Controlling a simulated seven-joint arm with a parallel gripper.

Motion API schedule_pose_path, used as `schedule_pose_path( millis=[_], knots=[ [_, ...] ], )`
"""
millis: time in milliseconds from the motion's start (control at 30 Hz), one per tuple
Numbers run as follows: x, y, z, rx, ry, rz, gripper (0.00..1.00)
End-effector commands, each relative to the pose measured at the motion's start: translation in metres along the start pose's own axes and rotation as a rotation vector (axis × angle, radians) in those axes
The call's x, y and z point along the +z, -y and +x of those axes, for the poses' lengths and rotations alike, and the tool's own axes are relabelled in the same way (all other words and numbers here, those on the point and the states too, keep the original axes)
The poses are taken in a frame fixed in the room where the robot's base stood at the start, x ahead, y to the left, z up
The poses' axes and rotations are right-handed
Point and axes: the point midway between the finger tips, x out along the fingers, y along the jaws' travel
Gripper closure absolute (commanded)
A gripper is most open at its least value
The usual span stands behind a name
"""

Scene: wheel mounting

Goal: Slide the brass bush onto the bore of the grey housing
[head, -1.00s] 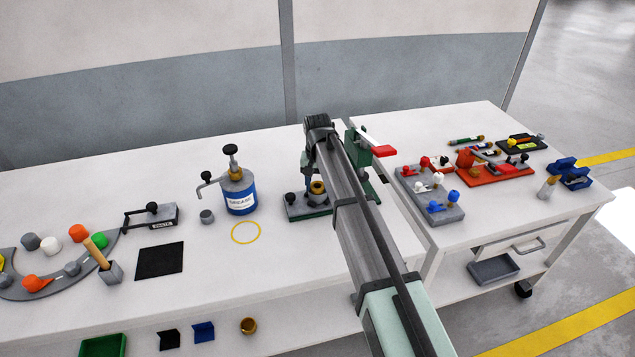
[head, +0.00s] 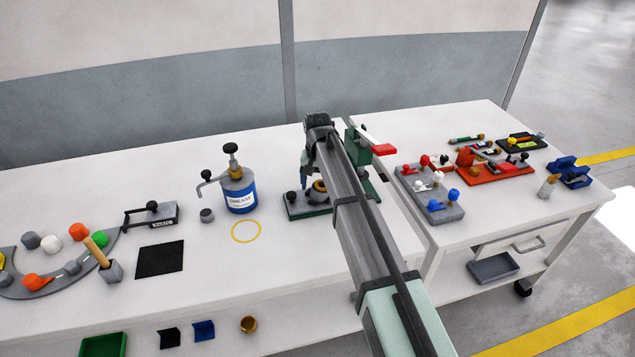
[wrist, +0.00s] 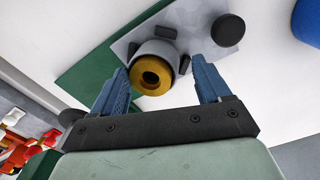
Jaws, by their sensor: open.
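The brass bush (wrist: 152,76) sits at the mouth of the grey housing (wrist: 160,50) in the wrist view, its round hole facing the camera. How deep it sits cannot be told. The bush also shows in the head view (head: 319,187), partly behind my arm. My gripper (wrist: 160,66) is open, with one blue finger on each side of the bush and housing. The left finger looks close to the bush; the right one has a clear gap. In the head view my gripper (head: 307,176) is mostly hidden by my arm.
The housing stands on a grey and green base (head: 300,208) with a black knob. A blue grease pot (head: 240,197) stands to the left. A green press-like stand with a red handle (head: 383,151) rises just right of my arm.

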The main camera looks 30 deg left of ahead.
Motion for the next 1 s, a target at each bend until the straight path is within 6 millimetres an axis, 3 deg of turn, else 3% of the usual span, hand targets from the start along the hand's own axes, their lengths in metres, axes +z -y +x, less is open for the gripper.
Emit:
schedule_pose_path(
  millis=[267,800,1000],
  knots=[
    [0.000,0.000,-0.011,0.000,0.001,0.000,0.23],
    [-0.001,0.000,-0.110,-0.001,-0.002,0.000,0.23],
    [0.000,0.000,-0.131,0.000,-0.001,0.000,0.23]
  ],
)
